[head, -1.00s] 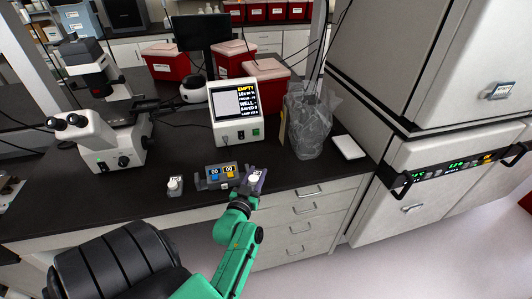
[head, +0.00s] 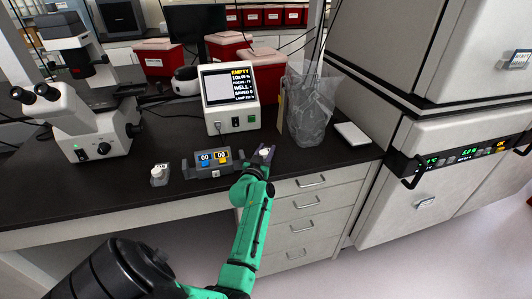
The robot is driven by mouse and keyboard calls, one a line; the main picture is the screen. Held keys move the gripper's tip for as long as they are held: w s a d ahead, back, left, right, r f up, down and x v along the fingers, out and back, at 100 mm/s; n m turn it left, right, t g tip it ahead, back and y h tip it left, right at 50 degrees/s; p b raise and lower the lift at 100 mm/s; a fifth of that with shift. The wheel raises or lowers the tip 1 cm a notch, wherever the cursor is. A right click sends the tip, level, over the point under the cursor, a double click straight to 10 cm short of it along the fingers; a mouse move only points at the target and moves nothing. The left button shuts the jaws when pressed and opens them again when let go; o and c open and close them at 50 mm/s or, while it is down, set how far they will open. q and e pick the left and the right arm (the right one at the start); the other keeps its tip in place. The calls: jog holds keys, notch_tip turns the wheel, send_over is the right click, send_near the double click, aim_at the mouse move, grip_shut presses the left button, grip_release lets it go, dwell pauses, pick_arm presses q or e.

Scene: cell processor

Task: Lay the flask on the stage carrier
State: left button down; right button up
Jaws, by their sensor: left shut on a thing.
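My left gripper (head: 262,156) is at the front part of the black bench, right of a grey tray. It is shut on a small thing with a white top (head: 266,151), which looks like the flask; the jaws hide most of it. I cannot pick out the stage carrier for certain. The white microscope (head: 84,122) stands at the left of the bench, and its stage is too dark to make out. My right gripper is not in view.
Behind are a display box (head: 229,103) reading EMPTY and a clear bag (head: 308,119). A white pad (head: 351,134) lies right.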

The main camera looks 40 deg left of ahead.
pick_arm(q)
jog(key=c, duration=0.5)
grip_release()
jog(key=shift+f, duration=0.1)
